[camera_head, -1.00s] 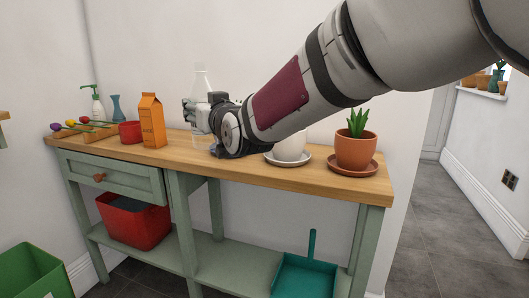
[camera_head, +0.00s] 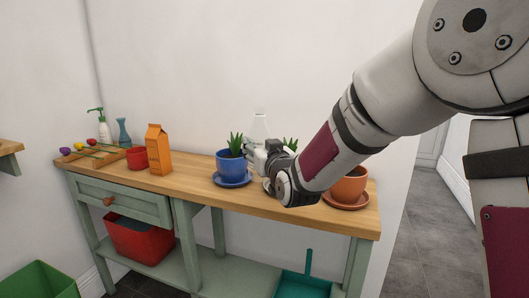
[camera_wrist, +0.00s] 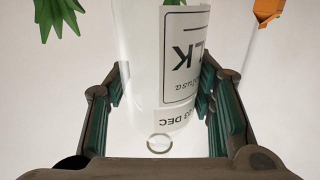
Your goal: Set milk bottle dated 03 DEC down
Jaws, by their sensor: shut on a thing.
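The milk bottle (camera_head: 260,128) is pale and clear, and its top shows above my gripper (camera_head: 260,155) in the head view. In the wrist view the bottle (camera_wrist: 138,75) stands between my green-padded fingers (camera_wrist: 162,88), which are shut on it from both sides. Its white label (camera_wrist: 186,55) reads upside down, with "LK" and "03 DEC" legible. My gripper is over the wooden bench top (camera_head: 200,185), just right of a blue pot. The bottle's base is hidden in the head view, so I cannot tell whether it touches the bench.
The blue potted plant (camera_head: 230,162) stands close left of my gripper. A terracotta pot (camera_head: 349,187) stands to the right, partly behind my arm. Green leaves (camera_head: 290,144) show behind my gripper. An orange carton (camera_head: 158,150) and red pot (camera_head: 136,158) stand left; bench shows between carton and blue pot.

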